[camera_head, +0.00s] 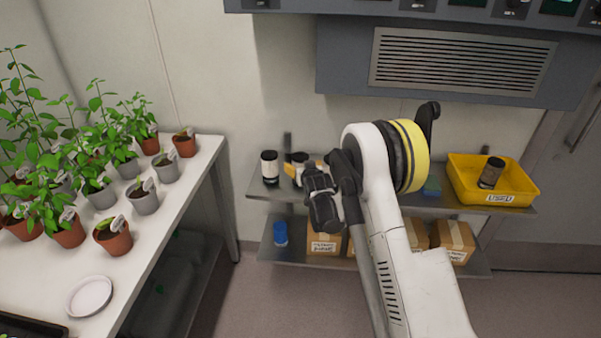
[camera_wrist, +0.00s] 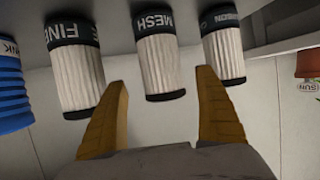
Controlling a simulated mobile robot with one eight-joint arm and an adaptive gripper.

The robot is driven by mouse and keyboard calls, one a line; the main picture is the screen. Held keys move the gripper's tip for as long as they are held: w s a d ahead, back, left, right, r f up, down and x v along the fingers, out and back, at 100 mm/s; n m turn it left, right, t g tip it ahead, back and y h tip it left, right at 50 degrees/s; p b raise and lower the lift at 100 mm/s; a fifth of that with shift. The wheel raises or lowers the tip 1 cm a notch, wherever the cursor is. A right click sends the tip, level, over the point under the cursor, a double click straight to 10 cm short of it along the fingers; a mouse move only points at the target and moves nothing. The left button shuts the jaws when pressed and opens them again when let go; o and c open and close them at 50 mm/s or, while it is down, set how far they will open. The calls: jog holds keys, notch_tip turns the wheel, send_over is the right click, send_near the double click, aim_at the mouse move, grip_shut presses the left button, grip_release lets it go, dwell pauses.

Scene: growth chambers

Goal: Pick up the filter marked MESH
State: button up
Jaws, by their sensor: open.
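The MESH filter (camera_wrist: 160,66) is a white pleated cylinder with dark end caps, in the middle of the wrist view. My gripper (camera_wrist: 162,78) is open, its two yellow fingers pointing toward this filter, one on each side in the picture. Nothing is held between them, and I cannot tell the remaining distance. The FINE filter (camera_wrist: 75,75) is to its left and another filter (camera_wrist: 223,50), with a partly legible label, to its right. In the head view, my gripper is at the shelf (camera_head: 262,188), and my arm hides part of the filter row.
A blue ribbed object (camera_wrist: 12,90) is left of the FINE filter. A yellow bin (camera_head: 515,197) labelled USED holds a dark cylinder (camera_head: 491,173) at the shelf's right. A plant bench (camera_head: 165,228) stands on the left.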

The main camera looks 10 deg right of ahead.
jog(key=b+x, duration=0.1)
jog(key=x, duration=0.2)
jog(key=shift+w+a+f, duration=0.1)
jog(key=shift+w+a, duration=0.1)
jog(key=shift+w, duration=0.1)
jog(key=c, duration=1.4)
